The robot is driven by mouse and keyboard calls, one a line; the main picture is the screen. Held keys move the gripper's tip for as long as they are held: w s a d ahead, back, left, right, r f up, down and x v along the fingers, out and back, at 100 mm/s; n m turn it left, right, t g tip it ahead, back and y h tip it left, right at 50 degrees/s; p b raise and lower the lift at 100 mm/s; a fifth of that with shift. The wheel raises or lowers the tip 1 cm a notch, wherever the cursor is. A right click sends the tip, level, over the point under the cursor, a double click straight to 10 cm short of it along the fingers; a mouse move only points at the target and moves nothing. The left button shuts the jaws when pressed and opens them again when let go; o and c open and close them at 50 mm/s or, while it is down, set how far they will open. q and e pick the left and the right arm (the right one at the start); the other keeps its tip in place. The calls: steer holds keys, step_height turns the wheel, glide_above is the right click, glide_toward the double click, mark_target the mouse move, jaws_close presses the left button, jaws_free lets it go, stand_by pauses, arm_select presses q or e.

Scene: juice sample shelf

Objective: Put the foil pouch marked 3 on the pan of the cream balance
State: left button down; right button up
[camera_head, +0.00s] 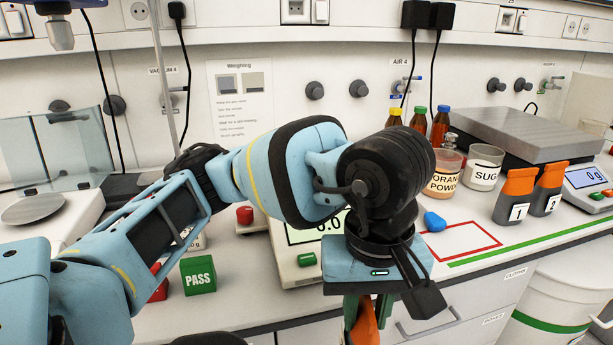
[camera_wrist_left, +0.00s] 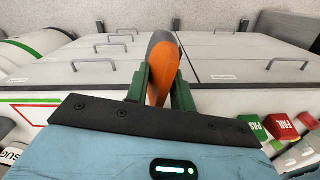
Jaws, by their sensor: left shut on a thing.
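My left gripper (camera_head: 366,312) is shut on an orange and grey foil pouch (camera_head: 366,330), low at the front edge of the bench. The pouch shows in the left wrist view (camera_wrist_left: 165,72) between the green fingers (camera_wrist_left: 161,88); its number is not visible. The cream balance (camera_head: 287,262) stands behind my left arm, with its display partly hidden and its pan hidden by the arm. My right gripper is not in view.
A green PASS block (camera_head: 198,275) and a red block (camera_head: 157,285) are left of the cream balance. A blue object (camera_head: 434,222) lies by a red outlined square. Jars, bottles and a grey platform scale (camera_head: 530,132) fill the back right. Another balance (camera_head: 32,209) stands far left.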

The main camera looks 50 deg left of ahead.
arm_select(q)
steer(key=m, duration=0.2)
steer(key=f+m, duration=0.2)
steer(key=m, duration=0.1)
steer(key=shift+w+m, duration=0.3)
steer(key=m, duration=0.1)
steer(key=f+m, duration=0.1)
steer(key=m, duration=0.1)
steer(key=f+m, duration=0.1)
steer(key=m, duration=0.1)
steer(key=shift+w+a, duration=0.1)
steer(key=shift+w, duration=0.2)
